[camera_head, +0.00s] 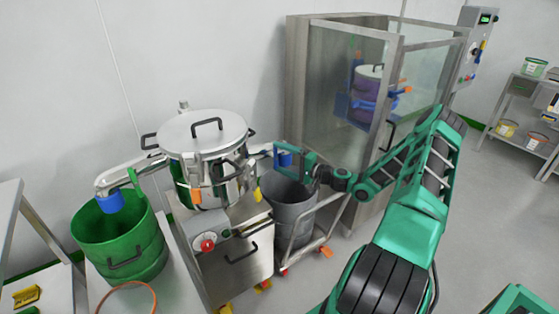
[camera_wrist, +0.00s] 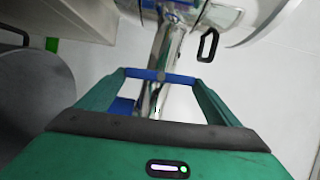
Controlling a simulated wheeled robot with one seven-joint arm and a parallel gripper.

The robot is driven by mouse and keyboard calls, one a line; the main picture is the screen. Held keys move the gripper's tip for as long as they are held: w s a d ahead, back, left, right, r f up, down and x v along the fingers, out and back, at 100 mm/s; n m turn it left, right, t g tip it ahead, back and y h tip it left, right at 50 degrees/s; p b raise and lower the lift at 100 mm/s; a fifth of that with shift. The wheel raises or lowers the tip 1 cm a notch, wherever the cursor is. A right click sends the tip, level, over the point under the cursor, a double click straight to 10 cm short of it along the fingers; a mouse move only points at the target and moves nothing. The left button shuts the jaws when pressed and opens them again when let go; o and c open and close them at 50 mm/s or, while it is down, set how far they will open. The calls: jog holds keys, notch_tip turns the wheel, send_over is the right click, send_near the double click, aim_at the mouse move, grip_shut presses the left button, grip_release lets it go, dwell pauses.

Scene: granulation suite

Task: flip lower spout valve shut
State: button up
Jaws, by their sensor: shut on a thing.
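The steel lidded vessel (camera_head: 208,150) has a spout on each side. My gripper (camera_head: 279,152) is at the right-hand spout (camera_head: 262,149), and its green fingers reach in from the right. A blue part (camera_head: 284,160) also shows by the fingers in the head view. The exact contact and the lever's angle are partly hidden. The left spout has a blue end (camera_head: 110,203).
A green bucket (camera_head: 130,240) stands under the left spout. A grey bin (camera_head: 288,212) stands on a wheeled frame below the right spout, close under my gripper. A glass-walled steel cabinet (camera_head: 345,100) stands behind my arm. Open floor lies at right.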

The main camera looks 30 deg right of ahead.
jog(key=shift+d+f+m, duration=0.15)
jog(key=shift+f+m, duration=0.05)
jog(key=shift+m, duration=0.1)
jog(key=o, duration=0.9)
jog(key=shift+s, duration=0.1)
jog(key=v, duration=1)
jog(key=shift+s, duration=0.2)
